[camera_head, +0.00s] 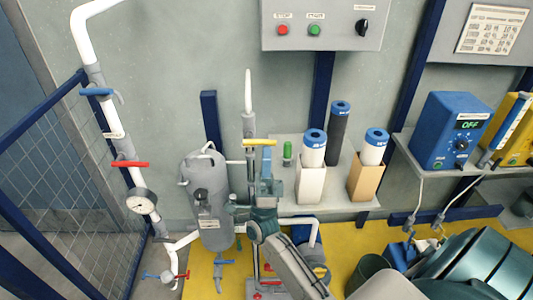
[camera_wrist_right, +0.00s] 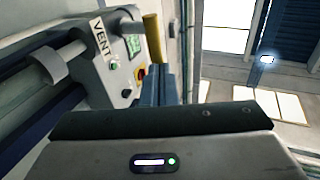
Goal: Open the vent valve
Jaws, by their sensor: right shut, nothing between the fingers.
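The vent valve's yellow lever (camera_head: 259,142) lies level across a thin upright white pipe, above the grey cylindrical vessel's right side. In the right wrist view the yellow lever (camera_wrist_right: 154,38) stands beside a pipe fitting with a white VENT label (camera_wrist_right: 100,38). My right gripper (camera_head: 266,160) is just below the lever in the head view, with its blue fingers pointing up. The fingers (camera_wrist_right: 156,80) are shut and empty. They come close to the lever's end; whether they touch it I cannot tell. My left gripper is not in view.
A grey vessel (camera_head: 208,200) stands left of my right arm. Further left, a pipe carries a blue lever (camera_head: 97,91), a red lever (camera_head: 130,164) and a gauge (camera_head: 141,201). A shelf (camera_head: 325,209) with filter cartridges stands to the right. A button panel (camera_head: 322,28) hangs above.

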